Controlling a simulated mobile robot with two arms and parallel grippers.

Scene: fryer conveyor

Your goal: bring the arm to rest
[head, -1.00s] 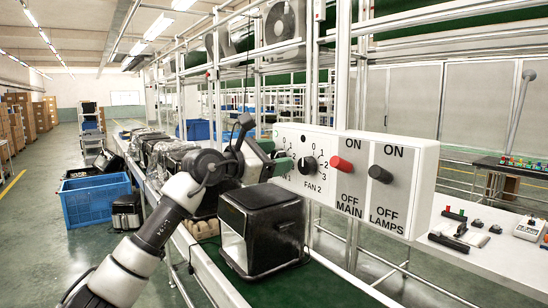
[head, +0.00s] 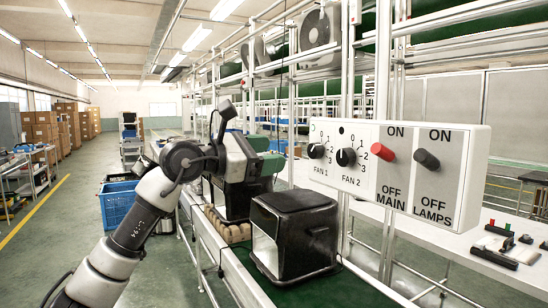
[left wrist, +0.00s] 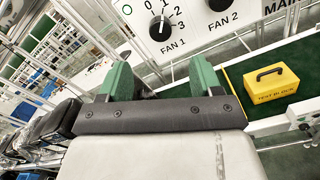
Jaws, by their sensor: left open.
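My left arm comes in from the lower left of the head view. Its gripper (head: 272,163) is held in the air to the left of the switch panel (head: 350,192) and apart from it. In the left wrist view the two green fingers of the left gripper (left wrist: 162,80) stand wide apart with nothing between them. The FAN 1 knob (head: 315,151) and FAN 2 knob (head: 346,157) are both uncovered in the head view. My right gripper is in neither view.
A black fryer (head: 294,235) stands on the green conveyor below the panel. A blue crate (head: 117,205) is on the floor at left. The left wrist view shows a yellow test block (left wrist: 271,90). The aisle at left is open.

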